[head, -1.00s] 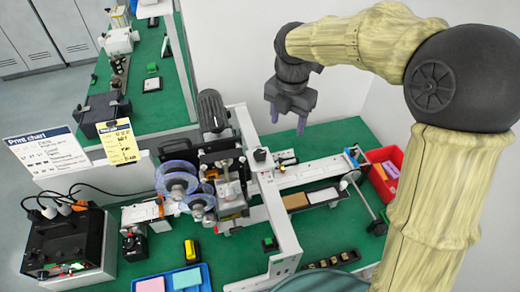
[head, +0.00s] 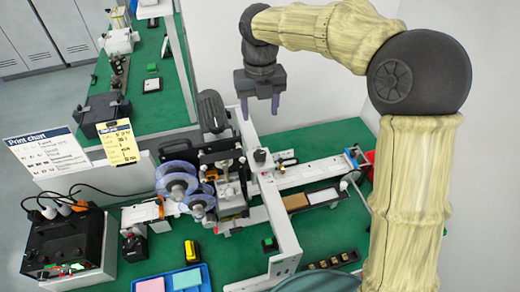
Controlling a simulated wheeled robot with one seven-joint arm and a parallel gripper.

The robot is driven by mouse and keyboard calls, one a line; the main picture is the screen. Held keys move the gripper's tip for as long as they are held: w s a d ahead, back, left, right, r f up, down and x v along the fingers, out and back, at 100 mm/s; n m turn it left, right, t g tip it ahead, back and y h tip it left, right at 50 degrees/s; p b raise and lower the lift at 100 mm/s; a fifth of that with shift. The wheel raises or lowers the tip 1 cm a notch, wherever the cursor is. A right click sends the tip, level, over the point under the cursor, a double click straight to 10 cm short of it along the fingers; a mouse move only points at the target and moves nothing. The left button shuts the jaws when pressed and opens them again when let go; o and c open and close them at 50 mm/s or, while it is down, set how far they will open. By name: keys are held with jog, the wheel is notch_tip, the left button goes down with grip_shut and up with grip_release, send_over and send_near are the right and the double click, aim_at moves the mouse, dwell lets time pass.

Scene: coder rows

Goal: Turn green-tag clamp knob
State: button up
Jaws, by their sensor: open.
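The coder machine (head: 222,160) stands on the green table, with a dark motor on top and translucent violet reels (head: 180,182) at its left. A clamp knob with a green tag cannot be made out for certain; a small black knob (head: 260,156) sits on the white frame right of the coder. My gripper (head: 260,108) is open and empty, fingers pointing down. In the picture it hangs above the small black knob, apart from it.
A white conveyor (head: 310,175) runs right from the frame (head: 283,225). A blue tray (head: 208,276) with pink and blue pads, a yellow-black item (head: 192,252) and a black control box (head: 65,245) stand in front. A red bin (head: 370,158) is partly hidden by my arm.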

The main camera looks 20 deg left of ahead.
aim_at(260, 154)
notch_tip(260, 154, down, 16)
jog(key=p, duration=0.2)
jog(key=shift+f+p, duration=0.1)
jog(key=shift+p, duration=0.3)
jog(key=c, duration=1)
